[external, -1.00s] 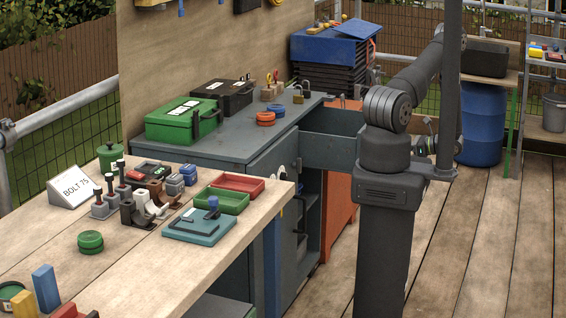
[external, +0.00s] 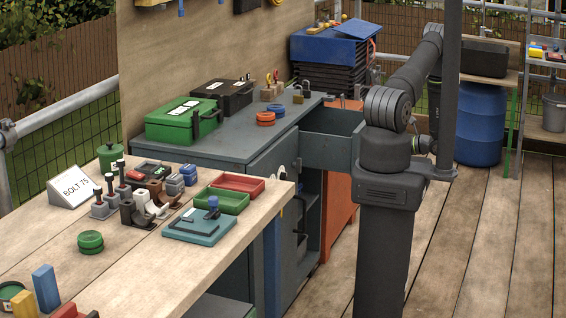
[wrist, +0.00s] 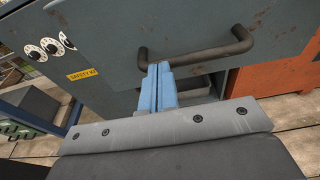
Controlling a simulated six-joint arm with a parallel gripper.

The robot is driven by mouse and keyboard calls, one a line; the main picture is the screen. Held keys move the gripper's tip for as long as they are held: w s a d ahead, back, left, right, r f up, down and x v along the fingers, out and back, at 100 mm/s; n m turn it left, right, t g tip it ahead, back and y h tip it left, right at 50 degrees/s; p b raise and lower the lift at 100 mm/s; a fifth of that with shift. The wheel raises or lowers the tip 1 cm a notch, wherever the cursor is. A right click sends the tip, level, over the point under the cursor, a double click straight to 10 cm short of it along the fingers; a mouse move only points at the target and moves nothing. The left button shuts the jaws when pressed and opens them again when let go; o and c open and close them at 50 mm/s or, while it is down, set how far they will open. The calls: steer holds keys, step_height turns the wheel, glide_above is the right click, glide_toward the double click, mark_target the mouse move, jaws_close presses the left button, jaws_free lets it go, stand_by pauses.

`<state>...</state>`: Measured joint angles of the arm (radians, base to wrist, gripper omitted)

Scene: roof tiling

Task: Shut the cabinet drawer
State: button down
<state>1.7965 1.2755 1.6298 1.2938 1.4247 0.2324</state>
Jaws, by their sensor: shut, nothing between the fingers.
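The cabinet drawer (external: 330,150) is pulled out of the grey cabinet (external: 262,160), and its open top shows in the external view. Its front end is hidden behind my arm there. In the wrist view the drawer's grey front (wrist: 205,25) carries a dark bar handle (wrist: 205,55). My gripper (wrist: 159,68) is shut and empty. Its blue fingers are pressed together, with the tips by the left end of the handle. I cannot tell whether they touch it. The fingertips cannot be made out in the external view.
Red rings (external: 266,118) and a padlock (external: 298,96) lie on the cabinet top. A blue barrel (external: 480,125) stands behind my arm.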

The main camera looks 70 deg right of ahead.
steer(key=r+x, duration=0.1)
steer(key=x, duration=0.6)
steer(key=r+x, duration=0.2)
steer(key=x, duration=0.4)
steer(key=w+r+x, duration=0.1)
steer(key=x, duration=0.6)
steer(key=shift+w+d+r, duration=0.1)
steer(key=shift+w, duration=0.6)
steer(key=shift+w+d+r, duration=0.1)
steer(key=shift+r, duration=0.05)
steer(key=v, duration=1.4)
steer(key=shift+s, duration=0.4)
steer(key=shift+f, duration=0.25)
steer(key=x, duration=1.3)
steer(key=shift+w, duration=0.35)
